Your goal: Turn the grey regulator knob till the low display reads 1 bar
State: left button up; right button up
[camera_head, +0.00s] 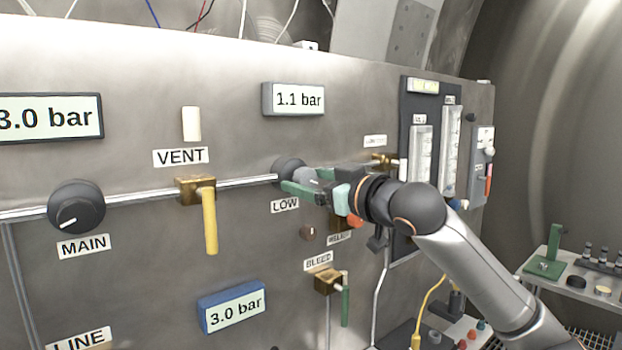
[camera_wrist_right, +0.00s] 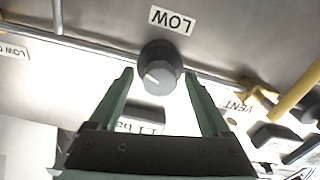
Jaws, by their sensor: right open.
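The grey regulator knob (camera_head: 287,167), labelled LOW, sits on the steel panel on a horizontal pipe, partly hidden by my gripper. My left gripper is not in view.
The black MAIN knob (camera_head: 76,207) and the yellow VENT lever (camera_head: 210,221) are to the left. A blue-framed display (camera_head: 232,307) reads 3.0 bar. The BLEED valve (camera_head: 328,281) sits below my gripper. A flowmeter panel (camera_head: 409,100) stands to the right.

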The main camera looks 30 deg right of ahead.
grip_shut()
jog(key=shift+r+n+p, duration=0.15)
jog(key=shift+n+p, duration=0.25)
jog(key=shift+p, duration=0.35)
jog(key=shift+n, duration=0.3)
grip_release()
